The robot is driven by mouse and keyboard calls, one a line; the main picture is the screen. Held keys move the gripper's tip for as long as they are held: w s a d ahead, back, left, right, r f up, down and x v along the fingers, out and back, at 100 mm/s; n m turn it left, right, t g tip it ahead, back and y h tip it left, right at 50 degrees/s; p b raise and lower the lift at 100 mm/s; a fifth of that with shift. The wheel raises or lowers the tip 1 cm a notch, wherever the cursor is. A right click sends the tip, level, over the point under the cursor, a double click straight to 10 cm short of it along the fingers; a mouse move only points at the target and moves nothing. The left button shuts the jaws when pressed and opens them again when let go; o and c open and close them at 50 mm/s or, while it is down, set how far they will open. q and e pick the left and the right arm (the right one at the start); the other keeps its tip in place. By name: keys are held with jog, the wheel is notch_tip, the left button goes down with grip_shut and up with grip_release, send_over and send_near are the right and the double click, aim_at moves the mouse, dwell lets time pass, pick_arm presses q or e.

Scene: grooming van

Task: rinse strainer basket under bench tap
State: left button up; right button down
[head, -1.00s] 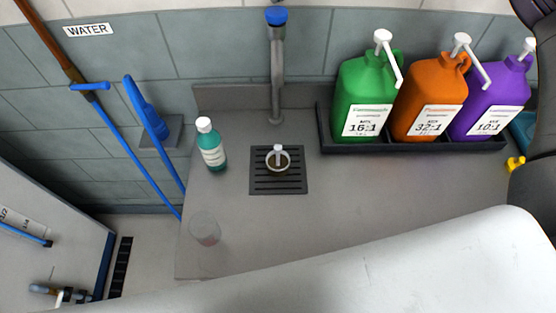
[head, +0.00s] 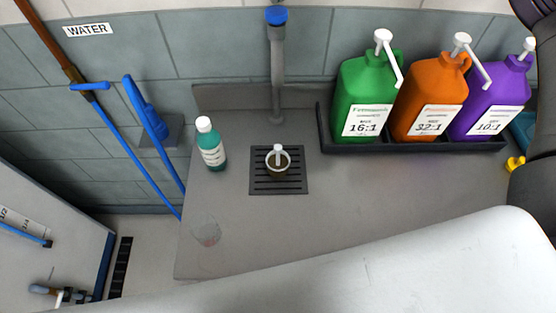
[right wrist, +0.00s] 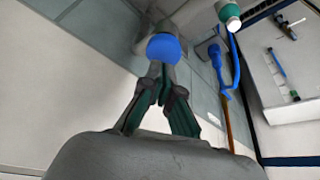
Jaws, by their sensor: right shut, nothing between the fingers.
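The strainer basket (head: 272,168), a small round cup with a pale rim and a white centre post, stands upright on the dark slotted drain grate (head: 297,185) in the bench. The grey bench tap (head: 277,70) rises behind it with a blue knob (head: 276,15) on top. In the right wrist view, my right gripper (right wrist: 158,72) is shut and empty, its fingertips just short of or against the blue knob (right wrist: 163,48); I cannot tell if they touch. No water stream is clear to see. The right gripper does not show in the head view. My left gripper is in neither view.
A teal bottle (head: 212,152) and a clear cup (head: 207,233) stand left of the grate. Green (head: 362,90), orange (head: 425,98) and purple (head: 490,95) pump jugs sit in a dark tray (head: 400,148) on the right. The front bench is clear.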

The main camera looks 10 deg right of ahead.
jog(key=shift+f, duration=0.2)
jog(key=shift+f+b, duration=0.8)
jog(key=shift+f, duration=0.2)
dwell(0.6)
dwell(2.0)
notch_tip(320, 180, up, 7)
jog(key=p, duration=0.5)
jog(key=shift+r+p, duration=0.1)
jog(key=shift+p, duration=0.2)
dwell(0.3)
